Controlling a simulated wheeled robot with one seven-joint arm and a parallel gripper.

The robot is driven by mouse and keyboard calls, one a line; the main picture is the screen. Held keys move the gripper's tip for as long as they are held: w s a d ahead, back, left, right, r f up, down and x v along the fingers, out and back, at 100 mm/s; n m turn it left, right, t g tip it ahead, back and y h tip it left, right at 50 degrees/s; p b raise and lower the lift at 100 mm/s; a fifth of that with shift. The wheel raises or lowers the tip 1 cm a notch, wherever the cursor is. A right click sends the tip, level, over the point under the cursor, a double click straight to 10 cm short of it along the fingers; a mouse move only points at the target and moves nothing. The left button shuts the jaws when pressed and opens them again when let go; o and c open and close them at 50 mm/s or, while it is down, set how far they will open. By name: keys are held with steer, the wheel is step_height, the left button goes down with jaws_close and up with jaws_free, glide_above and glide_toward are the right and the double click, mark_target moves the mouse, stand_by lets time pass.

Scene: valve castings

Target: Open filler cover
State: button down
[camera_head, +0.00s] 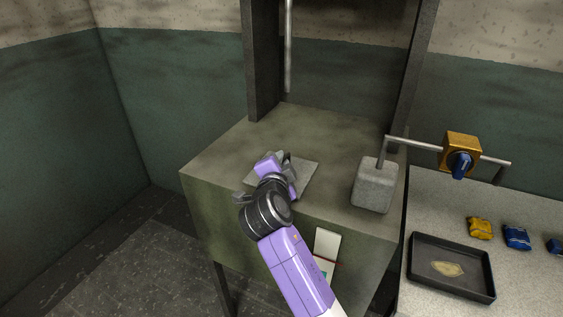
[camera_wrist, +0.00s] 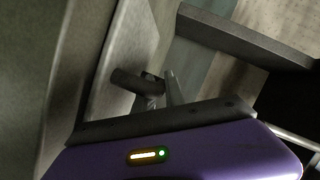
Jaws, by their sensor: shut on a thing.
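The filler cover (camera_head: 308,178) looks like a flat grey plate on top of the large greenish-grey block, partly hidden by my arm. In the wrist view, a pale plate (camera_wrist: 128,50) that seems to be the cover stands out with a dark round bar handle (camera_wrist: 128,79) on it. My gripper (camera_head: 287,160) is over the plate in the head view. In the wrist view my gripper (camera_wrist: 158,92) is shut on the handle. Its body hides part of the grip. I cannot tell whether the cover is lifted at all.
A grey block (camera_head: 374,186) stands at the right of the block top (camera_head: 225,160), near a rod carrying a yellow box (camera_head: 461,150) with a blue knob. Dark posts rise behind. On the right table are a black tray (camera_head: 425,287) and yellow and blue pieces (camera_head: 480,229).

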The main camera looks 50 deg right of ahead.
steer(key=shift+w+a+f+b, duration=0.2)
steer(key=shift+w+f+b, duration=0.05)
steer(key=shift+w+b, duration=0.25)
steer(key=w+a+b, duration=0.1)
steer(key=w+b, duration=0.2)
steer(key=w+a+b, duration=0.1)
steer(key=w+b, duration=0.2)
steer(key=w+a+b, duration=0.1)
steer(key=w+b, duration=0.2)
steer(key=shift+w+a, duration=0.25)
steer(key=shift+w, duration=0.15)
steer(key=shift+w+a+r, duration=0.15)
steer(key=shift+w, duration=0.15)
steer(key=c, duration=1.7)
jaws_free()
steer(key=shift+r+b, duration=0.1)
steer(key=shift+b, duration=0.2)
steer(key=b+v, duration=0.1)
steer(key=v, duration=0.6)
steer(key=shift+s+a, duration=0.25)
steer(key=shift+a, duration=0.05)
